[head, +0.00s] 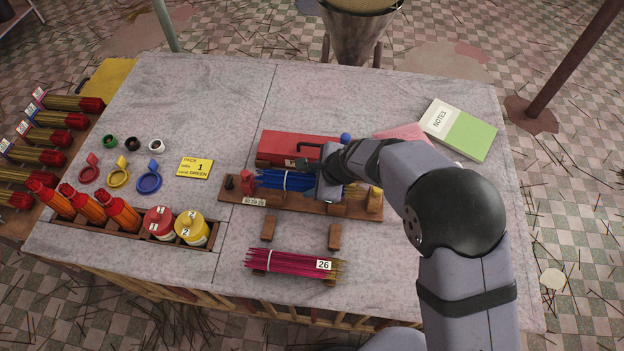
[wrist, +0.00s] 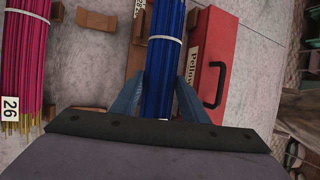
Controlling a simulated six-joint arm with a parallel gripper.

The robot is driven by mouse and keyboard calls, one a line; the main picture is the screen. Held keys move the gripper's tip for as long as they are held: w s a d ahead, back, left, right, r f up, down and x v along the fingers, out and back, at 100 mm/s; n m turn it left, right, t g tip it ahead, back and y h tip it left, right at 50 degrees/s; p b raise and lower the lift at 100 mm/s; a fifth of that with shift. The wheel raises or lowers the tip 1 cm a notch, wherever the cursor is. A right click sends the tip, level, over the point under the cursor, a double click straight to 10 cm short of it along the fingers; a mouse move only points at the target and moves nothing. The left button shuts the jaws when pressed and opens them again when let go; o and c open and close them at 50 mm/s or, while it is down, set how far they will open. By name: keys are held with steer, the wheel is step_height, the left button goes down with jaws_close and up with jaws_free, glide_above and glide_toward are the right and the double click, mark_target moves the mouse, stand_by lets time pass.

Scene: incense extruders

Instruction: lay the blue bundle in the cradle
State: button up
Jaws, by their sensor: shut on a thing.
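The blue bundle (head: 285,180) of thin sticks has a white tie and lies lengthwise over a long wooden board (head: 290,205) with small end posts. My gripper (head: 328,186) is shut on it near its tan-ended right part. In the wrist view, the blue bundle (wrist: 166,45) runs between both fingers (wrist: 160,98). I cannot tell whether it rests on the board or hangs just above. Two separate brown blocks (head: 268,228), (head: 334,237) stand empty in front of the board, like a cradle. My arm hides the bundle's right part.
A magenta bundle (head: 290,262) tagged 26 lies nearest the front. A red box (head: 297,143) with a black handle stands close behind the board. A yellow card (head: 196,168), coloured rings and a rack of bottles are left. A notebook (head: 459,129) lies back right.

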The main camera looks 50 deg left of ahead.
mark_target(306, 176)
steer(key=shift+f+b, duration=1.25)
steer(key=shift+f, duration=0.35)
steer(key=o, duration=1.3)
steer(key=shift+o, duration=0.5)
steer(key=shift+f, duration=0.1)
steer(key=shift+r+p, duration=3.75)
steer(key=shift+r, duration=0.35)
steer(key=shift+f, duration=0.1)
